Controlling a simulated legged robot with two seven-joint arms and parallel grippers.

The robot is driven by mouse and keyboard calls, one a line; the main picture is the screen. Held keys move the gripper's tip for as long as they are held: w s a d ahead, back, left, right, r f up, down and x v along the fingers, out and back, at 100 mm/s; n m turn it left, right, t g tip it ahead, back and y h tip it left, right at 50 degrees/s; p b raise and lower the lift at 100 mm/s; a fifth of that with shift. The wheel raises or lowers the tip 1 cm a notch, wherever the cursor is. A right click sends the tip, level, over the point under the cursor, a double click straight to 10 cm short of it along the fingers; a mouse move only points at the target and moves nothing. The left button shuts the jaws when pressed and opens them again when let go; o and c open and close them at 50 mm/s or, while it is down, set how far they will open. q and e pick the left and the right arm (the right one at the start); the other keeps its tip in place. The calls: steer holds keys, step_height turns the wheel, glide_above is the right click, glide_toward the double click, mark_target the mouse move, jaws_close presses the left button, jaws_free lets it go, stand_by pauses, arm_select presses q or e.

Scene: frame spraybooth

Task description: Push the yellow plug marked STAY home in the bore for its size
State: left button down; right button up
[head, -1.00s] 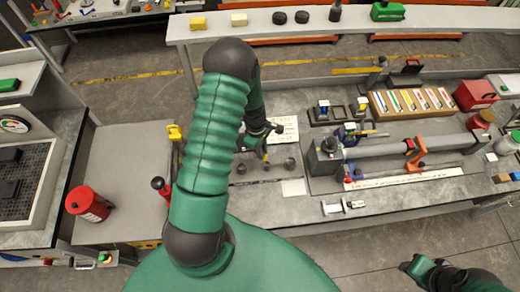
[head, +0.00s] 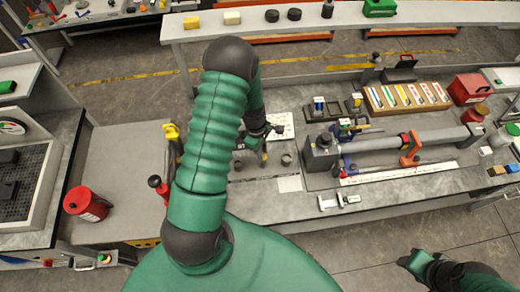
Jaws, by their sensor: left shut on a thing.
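My left arm reaches over the workbench, and my left gripper (head: 262,146) is small and partly hidden by its own wrist. It is shut on a small yellow piece (head: 264,157), which seems to be the yellow plug; the STAY mark is too small to read. The plug is upright between two short grey round sockets, one to the right (head: 286,160) and one to the left (head: 238,165), partly behind my arm. I cannot tell whether the plug touches a bore.
A white printed sheet (head: 280,125) lies behind the gripper and a blank white card (head: 289,184) in front. A grey tube assembly (head: 400,143) and a wooden rack (head: 405,97) stand to the right. A red can (head: 86,204) is on the left bench.

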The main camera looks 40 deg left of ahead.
arm_select(q)
steer(key=shift+d+f, duration=0.15)
steer(key=shift+d, duration=0.05)
steer(key=shift+a+f+b, duration=0.45)
steer(key=shift+a+f, duration=0.05)
steer(key=shift+f, duration=0.05)
steer(key=shift+a, duration=0.1)
steer(key=shift+d+r+p, duration=0.25)
steer(key=shift+r+p, duration=0.25)
steer(key=shift+r, duration=0.15)
steer(key=shift+d, duration=0.1)
arm_select(e)
steer(key=shift+d, duration=0.15)
steer(key=shift+a, duration=0.3)
steer(key=shift+d, duration=0.2)
steer(key=shift+a, duration=0.1)
